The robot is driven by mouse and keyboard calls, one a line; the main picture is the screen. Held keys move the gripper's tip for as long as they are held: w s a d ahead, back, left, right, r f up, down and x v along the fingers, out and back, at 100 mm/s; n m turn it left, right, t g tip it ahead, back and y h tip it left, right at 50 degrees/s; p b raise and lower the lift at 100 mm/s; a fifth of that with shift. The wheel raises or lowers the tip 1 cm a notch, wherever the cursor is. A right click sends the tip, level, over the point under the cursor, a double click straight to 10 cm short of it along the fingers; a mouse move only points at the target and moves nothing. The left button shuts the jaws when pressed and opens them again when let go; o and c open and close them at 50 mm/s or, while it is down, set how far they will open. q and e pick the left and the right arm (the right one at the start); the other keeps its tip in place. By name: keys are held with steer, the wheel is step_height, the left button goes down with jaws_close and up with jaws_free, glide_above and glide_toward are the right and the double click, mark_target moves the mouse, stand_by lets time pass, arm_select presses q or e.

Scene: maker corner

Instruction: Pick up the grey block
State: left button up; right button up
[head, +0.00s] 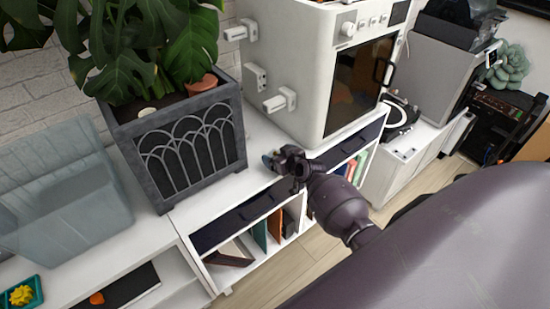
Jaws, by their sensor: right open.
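My right gripper (275,160) is open above the front edge of the white cabinet top, between the dark planter and the white oven. A small blue-grey patch (267,160) shows right at its fingertips. It may be the grey block or part of the gripper; it is too small to tell, and I cannot tell whether the fingers touch it. No other grey block stands out clearly. My left gripper is not in view.
The dark grey planter (188,148) with a leafy plant stands left of my gripper. The white oven (318,80) stands behind it to the right. The white cabinet top (215,192) is bare in front of the planter. A translucent bin (65,195) is at far left.

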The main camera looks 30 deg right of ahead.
steer(key=c, duration=1.1)
steer(key=shift+r, duration=0.1)
